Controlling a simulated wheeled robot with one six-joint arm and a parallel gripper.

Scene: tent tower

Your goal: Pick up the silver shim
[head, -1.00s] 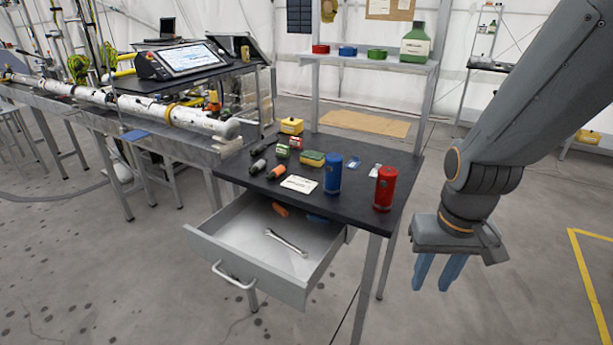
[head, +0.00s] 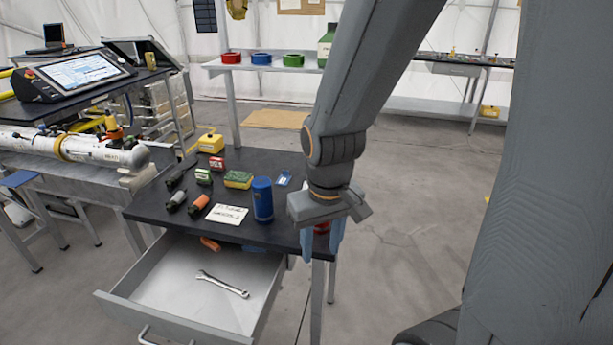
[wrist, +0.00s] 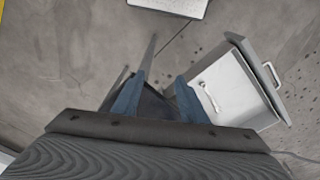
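I cannot make out the silver shim for certain in any current view. A small blue and white packet (head: 284,178) lies flat on the dark table (head: 150,205), behind the blue can (head: 262,198). The part of the tabletop right of it is hidden by my arm. My gripper (head: 321,242) hangs fingers down at the table's right end, in front of the red can (head: 322,229), which is mostly hidden. In the wrist view my gripper (wrist: 158,88) has its two blue fingers apart with nothing held between them.
An open drawer (head: 165,305) with a wrench (head: 222,284) juts from the table front. A white card (head: 229,214), a green-yellow sponge (head: 238,179), a yellow box (head: 210,143) and small tools stand on the table. The floor to the right is clear.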

